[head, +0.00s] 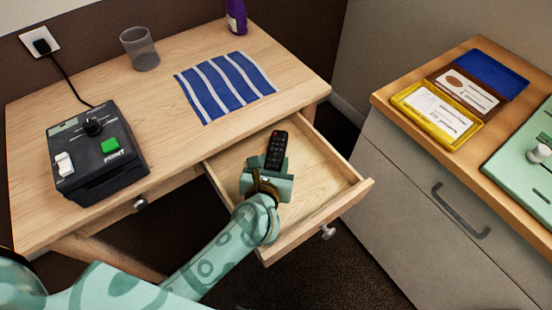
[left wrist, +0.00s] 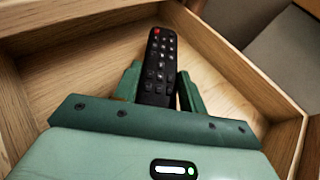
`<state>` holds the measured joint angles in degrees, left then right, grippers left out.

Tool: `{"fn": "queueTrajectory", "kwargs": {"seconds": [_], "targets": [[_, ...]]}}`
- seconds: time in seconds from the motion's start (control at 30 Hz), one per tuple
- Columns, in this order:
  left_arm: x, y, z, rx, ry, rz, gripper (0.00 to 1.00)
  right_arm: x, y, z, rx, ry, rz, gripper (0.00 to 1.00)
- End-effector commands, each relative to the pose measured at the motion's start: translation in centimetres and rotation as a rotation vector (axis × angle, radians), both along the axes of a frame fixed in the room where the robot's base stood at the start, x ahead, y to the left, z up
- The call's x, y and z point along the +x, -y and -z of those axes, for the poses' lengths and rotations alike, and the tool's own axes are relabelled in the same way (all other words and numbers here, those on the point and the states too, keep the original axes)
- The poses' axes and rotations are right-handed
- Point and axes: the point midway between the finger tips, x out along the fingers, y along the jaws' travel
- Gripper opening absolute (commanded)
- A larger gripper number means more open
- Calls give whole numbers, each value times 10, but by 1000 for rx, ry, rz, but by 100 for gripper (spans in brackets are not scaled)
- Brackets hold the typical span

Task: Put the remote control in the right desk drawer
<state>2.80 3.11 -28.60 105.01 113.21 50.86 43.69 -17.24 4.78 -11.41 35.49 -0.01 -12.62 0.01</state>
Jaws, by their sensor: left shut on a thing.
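The black remote control (head: 277,146) with a red button is held by my left gripper (head: 272,170), inside or just above the open right desk drawer (head: 319,165). In the left wrist view the remote (left wrist: 161,55) stands out between the two green fingers (left wrist: 157,88), its far end pointing to the back of the drawer (left wrist: 222,75). The remote's near end is hidden by the gripper. I cannot tell whether the remote touches the drawer floor. No other thing shows in the drawer. My right gripper is not in view.

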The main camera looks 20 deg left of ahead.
Motion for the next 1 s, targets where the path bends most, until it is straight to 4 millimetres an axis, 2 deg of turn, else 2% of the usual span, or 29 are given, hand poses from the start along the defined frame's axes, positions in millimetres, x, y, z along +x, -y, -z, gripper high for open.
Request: {"fn": "queueTrajectory", "kwargs": {"seconds": [0.23, 0.4, 0.6, 0.63, 0.7, 1.0], "targets": [[28, -4, 25, 1, -3, -1, 17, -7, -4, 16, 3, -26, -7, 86], [29, -4, 22, 1, 1, -1, 17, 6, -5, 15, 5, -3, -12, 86], [28, -4, 26, 0, -1, 0, 17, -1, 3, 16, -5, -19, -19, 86], [28, -4, 26, 0, -1, -1, 47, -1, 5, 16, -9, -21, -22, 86], [28, -4, 25, 0, 0, -1, 63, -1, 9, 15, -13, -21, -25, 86], [28, -4, 22, 0, 1, 0, 63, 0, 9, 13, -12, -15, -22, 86]]}}
